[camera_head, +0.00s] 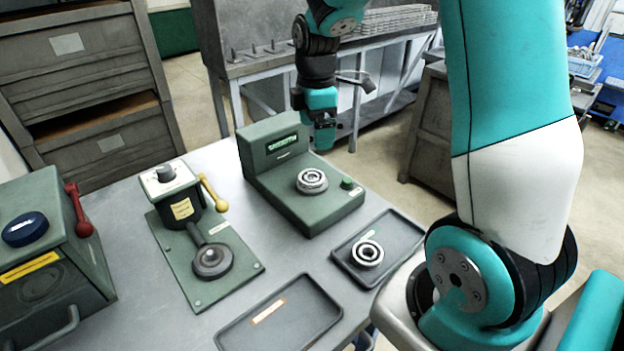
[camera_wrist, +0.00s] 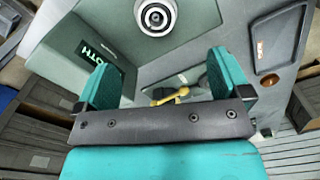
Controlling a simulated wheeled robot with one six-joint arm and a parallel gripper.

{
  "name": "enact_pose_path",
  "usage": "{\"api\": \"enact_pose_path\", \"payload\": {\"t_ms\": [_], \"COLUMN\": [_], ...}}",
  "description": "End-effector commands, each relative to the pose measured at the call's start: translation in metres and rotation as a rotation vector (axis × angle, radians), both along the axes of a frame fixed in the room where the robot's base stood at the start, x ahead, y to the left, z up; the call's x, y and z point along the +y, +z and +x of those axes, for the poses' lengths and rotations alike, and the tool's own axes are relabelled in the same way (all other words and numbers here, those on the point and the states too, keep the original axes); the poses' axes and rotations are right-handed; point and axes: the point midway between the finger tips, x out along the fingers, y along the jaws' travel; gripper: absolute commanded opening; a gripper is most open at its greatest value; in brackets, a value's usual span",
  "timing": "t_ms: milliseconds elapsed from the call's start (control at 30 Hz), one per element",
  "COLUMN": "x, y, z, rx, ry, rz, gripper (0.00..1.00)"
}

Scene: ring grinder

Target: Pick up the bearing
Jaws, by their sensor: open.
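One bearing (camera_head: 312,181) lies flat on the round seat of the green tester (camera_head: 322,212), whose display seems to read "SMOOTH". The wrist view shows this bearing (camera_wrist: 155,14) at the top edge, partly cut off. A second bearing (camera_head: 367,254) lies in the small dark tray (camera_head: 398,228) in front of the tester. My gripper (camera_head: 323,140) hangs behind and above the tester, apart from both bearings. In the wrist view my gripper (camera_wrist: 160,78) has its two teal fingers spread, with nothing held between them.
An empty dark tray (camera_head: 285,320) lies at the table's front. Left of the tester stand a device with a yellow lever (camera_head: 213,192) and a green box with a red lever (camera_head: 77,210). A grey bench (camera_head: 270,62) is behind.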

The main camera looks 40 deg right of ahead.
Motion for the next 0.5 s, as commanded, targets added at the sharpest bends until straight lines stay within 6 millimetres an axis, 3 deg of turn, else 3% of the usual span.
{"api": "enact_pose_path", "payload": {"t_ms": [200,500], "x": [0.001,0.001], "y": [-0.049,-0.077], "z": [-0.001,0.001], "rx": [0.006,0.001], "ry": [0.001,0.000], "rz": [0.002,0.001], "gripper": [0.95,0.95]}}
